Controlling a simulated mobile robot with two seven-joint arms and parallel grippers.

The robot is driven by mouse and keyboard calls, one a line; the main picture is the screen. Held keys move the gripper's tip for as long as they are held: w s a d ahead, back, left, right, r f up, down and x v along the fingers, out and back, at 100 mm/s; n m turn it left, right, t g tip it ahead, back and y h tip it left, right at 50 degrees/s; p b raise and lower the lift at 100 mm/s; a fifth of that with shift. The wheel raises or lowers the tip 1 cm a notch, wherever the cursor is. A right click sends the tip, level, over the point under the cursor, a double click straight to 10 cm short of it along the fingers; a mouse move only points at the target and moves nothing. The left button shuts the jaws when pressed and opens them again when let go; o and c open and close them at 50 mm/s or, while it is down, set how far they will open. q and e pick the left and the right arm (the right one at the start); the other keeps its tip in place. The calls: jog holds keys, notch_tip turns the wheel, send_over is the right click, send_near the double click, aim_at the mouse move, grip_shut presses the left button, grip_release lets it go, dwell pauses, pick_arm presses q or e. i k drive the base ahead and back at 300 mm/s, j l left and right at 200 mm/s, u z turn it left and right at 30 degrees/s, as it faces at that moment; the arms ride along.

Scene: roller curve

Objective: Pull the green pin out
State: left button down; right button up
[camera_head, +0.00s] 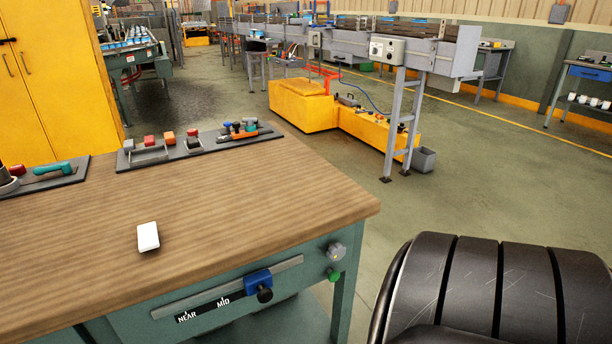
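The green pin (333,275) shows as a small round green knob at the right end of the bench front, near the corner. It sits just below a larger grey knob (337,251). How deep the pin goes is hidden. To its left, a blue slider block (257,279) with a black knob (265,295) sits on a grey rail. The label strip below the rail reads NEAR and MID, and the block is right of the MID mark. Neither of my grippers is in view.
The wooden bench top (200,220) holds a white block (148,237) and tool trays along its back edge. A black ribbed object, like a seat (475,285), fills the lower right. Open floor (365,215) lies right of the bench, with yellow equipment (300,105) beyond.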

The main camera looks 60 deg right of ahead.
aim_at(334, 277)
jog(key=z, duration=2.15)
